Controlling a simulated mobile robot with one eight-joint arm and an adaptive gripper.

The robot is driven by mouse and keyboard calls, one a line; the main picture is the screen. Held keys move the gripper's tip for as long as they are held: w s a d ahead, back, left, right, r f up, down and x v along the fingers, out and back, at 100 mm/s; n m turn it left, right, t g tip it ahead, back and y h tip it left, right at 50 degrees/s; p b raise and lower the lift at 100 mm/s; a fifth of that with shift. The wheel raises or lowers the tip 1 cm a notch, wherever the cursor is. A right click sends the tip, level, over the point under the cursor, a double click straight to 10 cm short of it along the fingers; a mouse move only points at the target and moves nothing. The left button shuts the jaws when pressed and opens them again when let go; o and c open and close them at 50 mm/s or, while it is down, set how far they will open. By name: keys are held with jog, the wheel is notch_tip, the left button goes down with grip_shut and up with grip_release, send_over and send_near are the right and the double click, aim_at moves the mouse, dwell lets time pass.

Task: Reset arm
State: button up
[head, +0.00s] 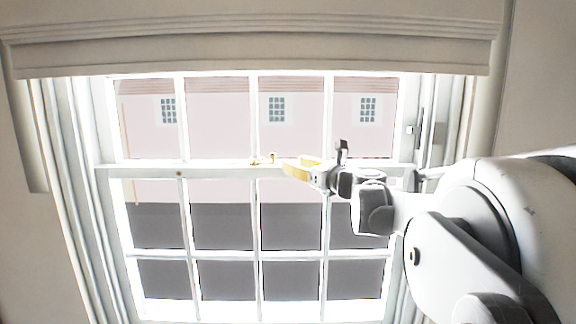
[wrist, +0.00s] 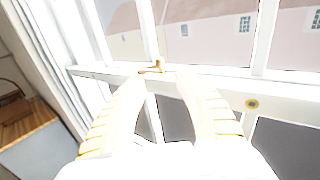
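My arm reaches in from the right in the head view, stretched toward a white sash window (head: 222,168). My gripper (head: 285,167) is in front of the window's middle rail, with its yellow-padded fingers pointing left. A small brass latch (head: 266,159) sits on that rail just beyond the fingertips. In the wrist view, the two fingers of my gripper (wrist: 160,80) are spread apart with nothing held between them. The brass latch (wrist: 154,67) shows just past the gap between the tips. Whether a fingertip touches the rail cannot be told.
A pale blind (head: 250,45) hangs across the window top. A second round brass fitting (wrist: 252,104) is on the rail. A wooden-topped piece of furniture (wrist: 25,120) with a dark basket-like object stands at the left in the wrist view. The space left of my gripper looks clear.

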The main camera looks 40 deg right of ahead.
jog(key=shift+a, duration=0.1)
jog(key=s+a+f+n+g+b, duration=0.3)
jog(key=s+a+f+n+b, duration=0.6)
jog(key=f, duration=0.9)
jog(key=s+a+f+n+g+b, duration=0.4)
jog(key=s+a+f+n+b, duration=0.5)
jog(key=f+n, duration=0.5)
jog(key=s+a+f+n+g+b, duration=0.4)
jog(key=s+a+f+n+b, duration=0.6)
jog(key=f, duration=1.2)
jog(key=a+n, duration=0.2)
jog(key=shift+s+f+n, duration=0.3)
jog(key=shift+s+f, duration=0.05)
